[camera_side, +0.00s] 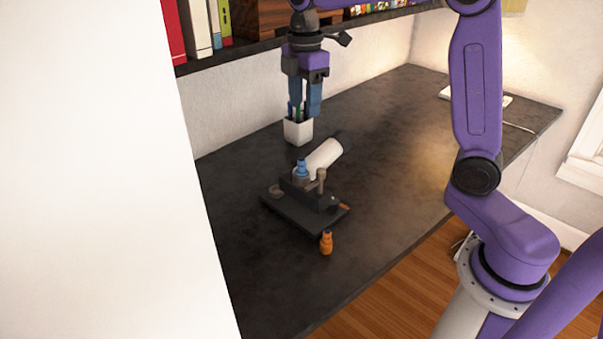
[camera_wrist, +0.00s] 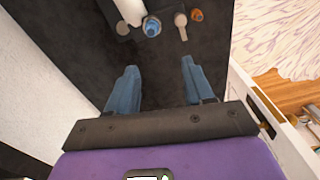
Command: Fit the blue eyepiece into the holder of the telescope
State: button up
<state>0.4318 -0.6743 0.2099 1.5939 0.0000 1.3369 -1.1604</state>
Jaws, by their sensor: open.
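The telescope (camera_side: 323,159) has a white tube tilted up to the right on a black stand (camera_side: 292,210). The blue eyepiece (camera_side: 301,168) stands upright at the tube's lower end, apparently in the grey ring-shaped holder (camera_side: 299,180); how deep it sits I cannot tell. In the wrist view, the blue eyepiece (camera_wrist: 152,27) shows with a pale ring around it, beside the white tube (camera_wrist: 131,9). My gripper (camera_side: 304,113) is open and empty, pointing down, above and apart from the telescope. Its two blue fingers (camera_wrist: 158,65) are wide apart in the wrist view.
An orange eyepiece-like piece (camera_side: 326,243) stands on the dark desk (camera_side: 400,130) by the stand's front corner. A tan knob (camera_side: 321,176) rises beside the holder. A white pen cup (camera_side: 298,131) stands behind the telescope. A shelf (camera_side: 262,44) hangs above. The desk's right is mostly clear.

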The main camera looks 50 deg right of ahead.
send_over(302, 159)
jog(key=f, duration=0.7)
jog(key=s+f, duration=0.1)
jog(key=f, duration=0.3)
jog(key=shift+a+f, duration=0.1)
jog(key=shift+a, duration=0.05)
jog(key=shift+w+f, duration=0.2)
jog(key=shift+f, duration=1.35)
jog(key=shift+w+f, duration=0.2)
jog(key=shift+f, duration=1.3)
jog(key=c, duration=1)
